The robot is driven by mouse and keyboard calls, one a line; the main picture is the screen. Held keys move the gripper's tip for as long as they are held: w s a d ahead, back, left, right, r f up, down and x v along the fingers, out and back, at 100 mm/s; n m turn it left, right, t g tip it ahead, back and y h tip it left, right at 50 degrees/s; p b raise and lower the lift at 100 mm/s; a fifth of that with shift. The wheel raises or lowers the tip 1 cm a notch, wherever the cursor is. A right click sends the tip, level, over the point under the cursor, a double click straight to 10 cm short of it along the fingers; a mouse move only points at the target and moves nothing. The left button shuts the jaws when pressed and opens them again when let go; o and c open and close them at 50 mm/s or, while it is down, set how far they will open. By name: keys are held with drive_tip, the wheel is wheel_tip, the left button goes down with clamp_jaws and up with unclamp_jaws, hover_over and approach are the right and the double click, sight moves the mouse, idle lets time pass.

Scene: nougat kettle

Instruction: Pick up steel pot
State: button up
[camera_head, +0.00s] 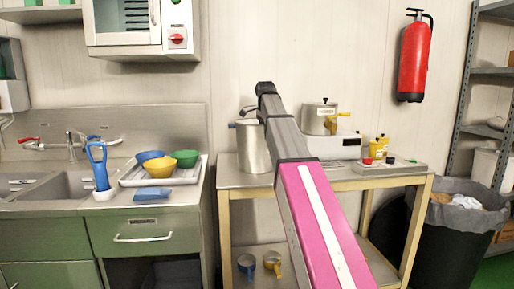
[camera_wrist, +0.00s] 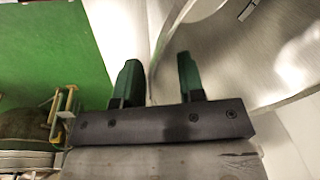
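A tall steel pot (camera_head: 252,147) stands upright on the metal side table (camera_head: 230,178), its right side partly behind my arm in the head view. A second, lidded steel vessel (camera_head: 318,117) is farther right on a machine. My gripper (camera_wrist: 158,80) shows two dark green fingers standing apart, with nothing gripped between them. In the wrist view a large curved steel surface (camera_wrist: 270,50) fills the upper right, close to and behind the right finger. I cannot tell whether they touch. The fingers are hidden behind my arm in the head view.
Left are a sink counter, a tray (camera_head: 130,181) with blue, yellow and green bowls, and a blue tool. A white machine (camera_head: 335,147) and small yellow containers (camera_head: 376,148) share the side table. Two cups hang or stand below. A black bin (camera_head: 450,235) is right.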

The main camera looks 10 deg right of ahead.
clamp_jaws()
drive_tip(key=shift+r, duration=0.1)
idle(1.2)
